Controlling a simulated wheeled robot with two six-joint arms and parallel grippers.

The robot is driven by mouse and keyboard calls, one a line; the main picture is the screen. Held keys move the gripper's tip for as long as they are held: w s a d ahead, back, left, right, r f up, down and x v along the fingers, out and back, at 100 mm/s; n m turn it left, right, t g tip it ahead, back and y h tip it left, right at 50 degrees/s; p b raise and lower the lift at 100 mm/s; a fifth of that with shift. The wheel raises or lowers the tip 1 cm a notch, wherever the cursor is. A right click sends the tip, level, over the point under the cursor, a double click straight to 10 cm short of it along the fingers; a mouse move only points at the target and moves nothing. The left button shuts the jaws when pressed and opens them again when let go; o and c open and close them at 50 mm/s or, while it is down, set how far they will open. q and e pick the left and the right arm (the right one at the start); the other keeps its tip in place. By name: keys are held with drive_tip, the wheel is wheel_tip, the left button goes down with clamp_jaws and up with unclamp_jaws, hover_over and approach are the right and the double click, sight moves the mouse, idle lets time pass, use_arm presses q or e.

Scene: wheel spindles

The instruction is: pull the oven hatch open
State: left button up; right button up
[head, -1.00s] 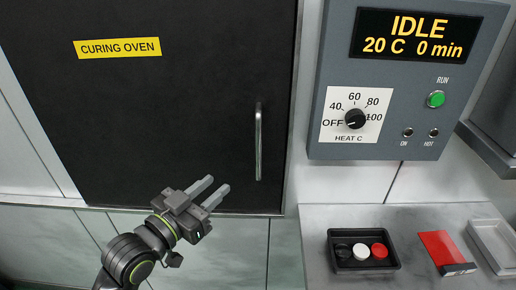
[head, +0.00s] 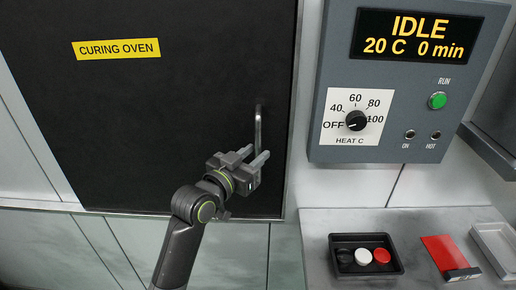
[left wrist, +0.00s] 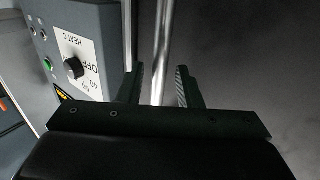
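The oven hatch (head: 170,130) is a large dark door with a yellow "CURING OVEN" label, and it is closed. Its vertical metal handle (head: 258,126) is near the right edge; its lower part is hidden behind my gripper. My left gripper (head: 257,154) is at the handle's lower part, fingers pointing toward the door. In the left wrist view the handle (left wrist: 162,45) runs between the two open fingers (left wrist: 158,85), with gaps on both sides. My right gripper is not in view.
A grey control box (head: 400,85) right of the hatch reads "IDLE 20 C 0 min", with a dial (head: 356,121) at OFF and a green button (head: 438,100). Below is a counter (head: 320,235) with a black tray (head: 337,266) of discs and a red item (head: 443,254).

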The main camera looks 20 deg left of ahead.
use_arm(q)
drive_tip(key=shift+x, duration=1)
clamp_jaws()
